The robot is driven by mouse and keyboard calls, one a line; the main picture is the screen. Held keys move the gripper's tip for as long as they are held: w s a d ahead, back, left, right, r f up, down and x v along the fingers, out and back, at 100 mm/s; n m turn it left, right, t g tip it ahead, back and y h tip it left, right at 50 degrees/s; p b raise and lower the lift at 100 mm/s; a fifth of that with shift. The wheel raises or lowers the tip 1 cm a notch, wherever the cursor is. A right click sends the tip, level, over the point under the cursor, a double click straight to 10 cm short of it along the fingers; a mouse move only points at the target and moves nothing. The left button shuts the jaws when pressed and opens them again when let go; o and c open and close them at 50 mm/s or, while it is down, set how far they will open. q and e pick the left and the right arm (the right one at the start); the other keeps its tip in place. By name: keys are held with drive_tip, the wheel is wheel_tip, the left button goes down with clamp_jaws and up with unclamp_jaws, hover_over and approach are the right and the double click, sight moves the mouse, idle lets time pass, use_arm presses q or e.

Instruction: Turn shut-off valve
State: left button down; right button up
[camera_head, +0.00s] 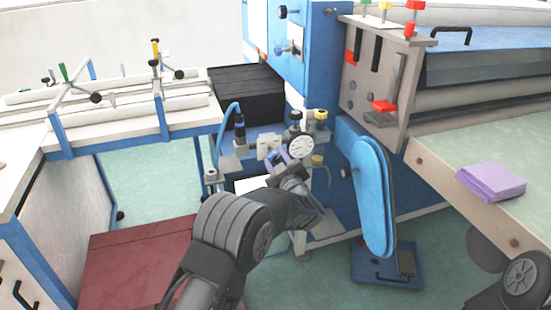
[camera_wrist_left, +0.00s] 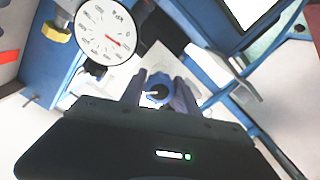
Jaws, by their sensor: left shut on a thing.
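My left gripper (camera_head: 279,163) reaches in among the air fittings beside the pressure gauge (camera_head: 301,146). In the left wrist view its two fingers (camera_wrist_left: 160,94) stand on either side of a small blue and black valve knob (camera_wrist_left: 157,92) with a white mark, and are shut on it. In the head view the knob is mostly hidden by my gripper and wrist. The gauge (camera_wrist_left: 106,34) is large and close in the wrist view, up and left of the fingers, with a red needle. My right gripper is not in view.
A blue hose and a filter unit (camera_head: 240,132) stand left of the gauge. A yellow-topped fitting (camera_head: 320,116) is right of it. A blue padded arm (camera_head: 373,195) hangs to the right, above a foot pedal (camera_head: 388,265). A dark red box (camera_head: 132,262) lies at lower left.

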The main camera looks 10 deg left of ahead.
use_arm(q)
drive_tip(key=shift+f, duration=0.1)
drive_tip(key=c, duration=0.9)
unclamp_jaws()
drive_tip(key=v, duration=0.7)
drive_tip(key=shift+s+d, duration=0.25)
drive_tip(key=shift+s, duration=0.1)
